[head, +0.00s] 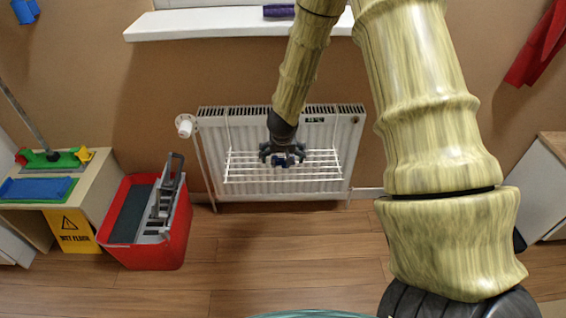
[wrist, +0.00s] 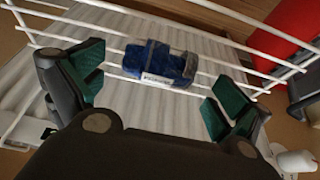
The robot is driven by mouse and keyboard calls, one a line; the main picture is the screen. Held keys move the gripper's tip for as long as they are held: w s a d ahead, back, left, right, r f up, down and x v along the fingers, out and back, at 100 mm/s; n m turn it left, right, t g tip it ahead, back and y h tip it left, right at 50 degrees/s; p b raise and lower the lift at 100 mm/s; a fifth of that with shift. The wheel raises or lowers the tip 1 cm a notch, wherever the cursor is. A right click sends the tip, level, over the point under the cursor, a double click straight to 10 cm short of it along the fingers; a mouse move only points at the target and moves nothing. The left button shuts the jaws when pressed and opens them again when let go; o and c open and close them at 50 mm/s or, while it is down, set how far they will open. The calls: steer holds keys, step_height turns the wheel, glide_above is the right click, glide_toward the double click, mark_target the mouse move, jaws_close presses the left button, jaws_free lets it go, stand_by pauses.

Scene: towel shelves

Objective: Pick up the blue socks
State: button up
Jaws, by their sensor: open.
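The blue socks (wrist: 160,62), a small dark blue bundle with a pale label or band, lie on the white wire drying rack (wrist: 112,65) in the wrist view. My gripper (wrist: 155,85) is open, with its green-padded fingers apart on either side of the socks. No contact between fingers and socks shows. In the head view my gripper (head: 282,158) is in front of the rack (head: 320,179) that hangs on the radiator. A small blue patch of the socks (head: 281,161) shows at the fingers; the rest is hidden.
The white radiator (head: 207,140) is on the wall behind the rack, under a white windowsill (head: 200,24). A red mop bucket (head: 167,252) stands on the wooden floor at left, beside a yellow wet-floor sign (head: 70,230). The floor below the radiator is clear.

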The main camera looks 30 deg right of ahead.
mark_target(283, 158)
steer(key=x, duration=0.3)
steer(key=shift+d+f+b, duration=0.1)
steer(key=shift+b, duration=0.25)
steer(key=c, duration=1.1)
